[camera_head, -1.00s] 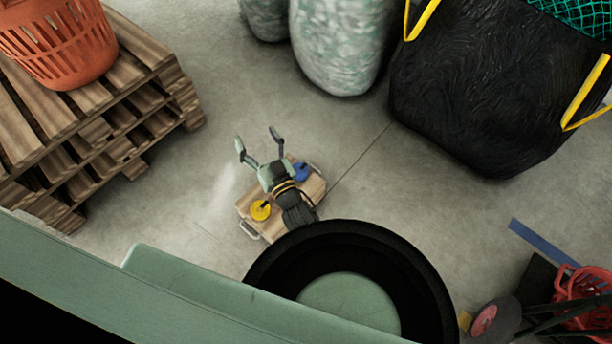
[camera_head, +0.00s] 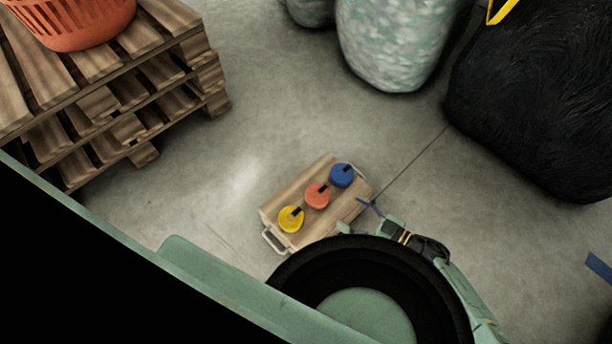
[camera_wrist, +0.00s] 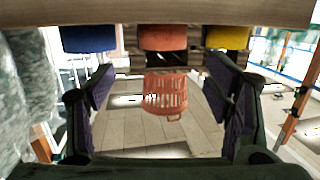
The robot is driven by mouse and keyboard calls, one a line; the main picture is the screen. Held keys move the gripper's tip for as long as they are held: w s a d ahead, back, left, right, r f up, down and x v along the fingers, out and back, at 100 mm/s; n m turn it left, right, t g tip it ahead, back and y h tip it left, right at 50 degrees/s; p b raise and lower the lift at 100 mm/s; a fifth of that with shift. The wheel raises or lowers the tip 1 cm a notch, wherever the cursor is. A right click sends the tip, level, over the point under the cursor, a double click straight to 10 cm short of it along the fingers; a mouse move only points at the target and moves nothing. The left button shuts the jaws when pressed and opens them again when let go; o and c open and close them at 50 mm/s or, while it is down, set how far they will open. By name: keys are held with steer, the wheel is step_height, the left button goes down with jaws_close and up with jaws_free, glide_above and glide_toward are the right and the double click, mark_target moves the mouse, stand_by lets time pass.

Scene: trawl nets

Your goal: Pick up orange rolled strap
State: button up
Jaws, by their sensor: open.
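The orange rolled strap (camera_head: 317,195) lies on a wooden tray (camera_head: 284,187), between a yellow rolled strap (camera_head: 291,219) and a blue rolled strap (camera_head: 342,175). Each roll has a dark tab. In the wrist view the orange strap (camera_wrist: 163,37) shows at top centre, with the blue strap (camera_wrist: 90,39) to its left and the yellow strap (camera_wrist: 228,37) to its right. My gripper (camera_head: 354,214) is open and empty at the tray's right-hand side. Its fingers (camera_wrist: 160,92) point towards the straps and appear apart from them.
The tray has metal handles at both ends and rests on the concrete floor. A pallet stack (camera_head: 120,95) with an orange basket (camera_head: 75,22) stands at upper left. A mottled sack (camera_head: 390,45) and a black bag (camera_head: 535,110) stand at upper right. Floor around the tray is clear.

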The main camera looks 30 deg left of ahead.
steer(key=b+x, duration=0.1)
steer(key=x, duration=0.9)
steer(key=shift+s+a+f, duration=0.15)
steer(key=shift+a, duration=0.25)
steer(key=c, duration=1)
